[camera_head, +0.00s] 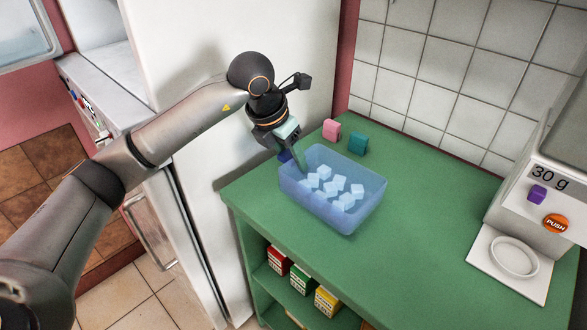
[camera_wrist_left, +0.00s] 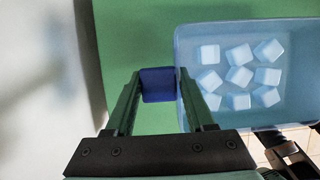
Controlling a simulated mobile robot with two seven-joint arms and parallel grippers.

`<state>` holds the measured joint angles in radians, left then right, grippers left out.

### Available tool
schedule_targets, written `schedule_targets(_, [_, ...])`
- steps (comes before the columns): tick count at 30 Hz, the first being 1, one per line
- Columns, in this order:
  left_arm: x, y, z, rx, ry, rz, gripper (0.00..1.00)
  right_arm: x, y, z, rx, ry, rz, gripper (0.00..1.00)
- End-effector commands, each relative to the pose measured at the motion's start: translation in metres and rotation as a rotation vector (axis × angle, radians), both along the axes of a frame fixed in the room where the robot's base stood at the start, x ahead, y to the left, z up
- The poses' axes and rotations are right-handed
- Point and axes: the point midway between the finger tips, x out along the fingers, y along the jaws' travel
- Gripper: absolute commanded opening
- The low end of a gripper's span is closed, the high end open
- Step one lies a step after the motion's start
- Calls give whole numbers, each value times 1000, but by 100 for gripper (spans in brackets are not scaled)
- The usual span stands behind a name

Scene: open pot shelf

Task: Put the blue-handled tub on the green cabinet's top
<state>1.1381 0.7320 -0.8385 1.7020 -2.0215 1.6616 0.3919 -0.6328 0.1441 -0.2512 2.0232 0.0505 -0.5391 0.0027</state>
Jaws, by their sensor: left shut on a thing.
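The blue tub (camera_head: 345,218) is a translucent box holding several pale cubes. It is at the green cabinet's top (camera_head: 425,240), near its left front part; I cannot tell whether it rests on it. Its dark blue handle (camera_wrist_left: 158,85) sticks out on one side. My left gripper (camera_head: 287,152) is shut on that handle, with one finger on each side of it in the left wrist view. The tub (camera_wrist_left: 245,70) shows at the right of that view. My right gripper is not clearly in view.
A pink block (camera_head: 331,130) and a teal block (camera_head: 357,144) stand behind the tub. A white scale (camera_head: 535,210) with a plate stands at the right. Several small boxes (camera_head: 302,281) sit on the shelf below. The top between tub and scale is clear.

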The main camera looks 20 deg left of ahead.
Motion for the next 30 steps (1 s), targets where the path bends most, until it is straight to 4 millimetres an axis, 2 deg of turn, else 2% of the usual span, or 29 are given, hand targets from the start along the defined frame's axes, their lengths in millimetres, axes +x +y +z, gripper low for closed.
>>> schedule_targets(8, [15,2,-18,-2,1,1,0,-1,0,-2,-1,2,0,76])
schedule_targets(12, [16,2,-40,-1,3,-1,0,-2,0,-3,-1,4,0,76])
schedule_targets(15, [16,2,-49,-1,-1,0,0,-2,0,-4,-2,6,1,76])
schedule_targets(25, [16,2,-52,-1,-2,0,0,-2,0,-5,0,4,0,76])
schedule_targets(26, [16,2,-52,0,-1,0,57,-2,0,-4,0,3,0,76])
schedule_targets(30, [16,2,-52,0,-1,0,72,-2,0,-3,0,2,0,76])
